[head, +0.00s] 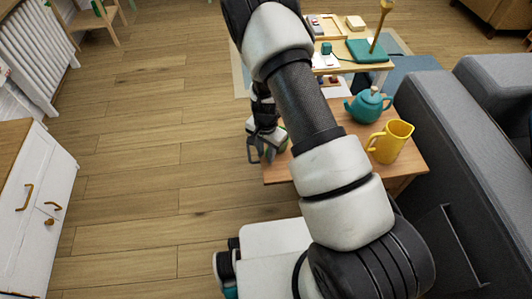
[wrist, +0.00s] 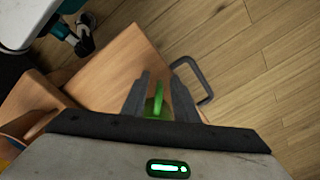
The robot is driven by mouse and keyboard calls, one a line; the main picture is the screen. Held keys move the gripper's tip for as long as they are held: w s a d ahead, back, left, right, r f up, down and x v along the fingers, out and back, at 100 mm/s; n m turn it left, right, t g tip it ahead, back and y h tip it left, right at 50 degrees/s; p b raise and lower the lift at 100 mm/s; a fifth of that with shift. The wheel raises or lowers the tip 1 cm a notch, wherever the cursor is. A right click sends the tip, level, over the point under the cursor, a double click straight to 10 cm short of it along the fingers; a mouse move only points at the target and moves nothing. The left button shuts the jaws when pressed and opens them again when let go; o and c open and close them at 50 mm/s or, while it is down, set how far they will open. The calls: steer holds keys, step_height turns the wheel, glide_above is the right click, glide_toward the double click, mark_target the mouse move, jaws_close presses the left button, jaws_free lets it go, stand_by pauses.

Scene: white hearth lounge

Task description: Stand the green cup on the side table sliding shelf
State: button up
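The side table (head: 408,172) stands right of centre in the head view. Its wooden top also shows in the wrist view (wrist: 125,62), with a dark grey handle (wrist: 203,78) at its edge. My gripper (head: 262,148) is at the table's left edge in the head view, partly hidden by my arm. In the wrist view its two fingers (wrist: 160,92) stand close together with a narrow bright green part of the green cup (wrist: 158,101) between them. Most of the cup is hidden by the gripper. I cannot tell whether its base touches wood.
A teal teapot (head: 367,106) and a yellow pitcher (head: 390,141) stand on the table's right part. Behind is another table with a teal book (head: 366,51) and small items. A grey sofa (head: 440,135) borders the right. Open floor (head: 150,170) lies to the left.

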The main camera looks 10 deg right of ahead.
steer(key=s+r+n+t+y+p, duration=0.1)
steer(key=s+r+n+p, duration=0.1)
steer(key=r, duration=1.6)
steer(key=s+r+n+t+y+p, duration=0.1)
steer(key=s+r+n+p, duration=0.15)
steer(key=r, duration=1.55)
steer(key=s+d+r+n+t+h, duration=0.1)
steer(key=s+d+r+n, duration=0.1)
steer(key=s+r, duration=0.4)
steer(key=s+d+r+n+t+h+b, duration=0.1)
steer(key=s+d+r+n+t, duration=0.1)
steer(key=s+r, duration=0.5)
steer(key=s+d, duration=0.1)
steer(key=s, duration=0.3)
steer(key=shift+d+r+t, duration=0.15)
steer(key=shift+d+t, duration=0.05)
steer(key=shift+t, duration=0.1)
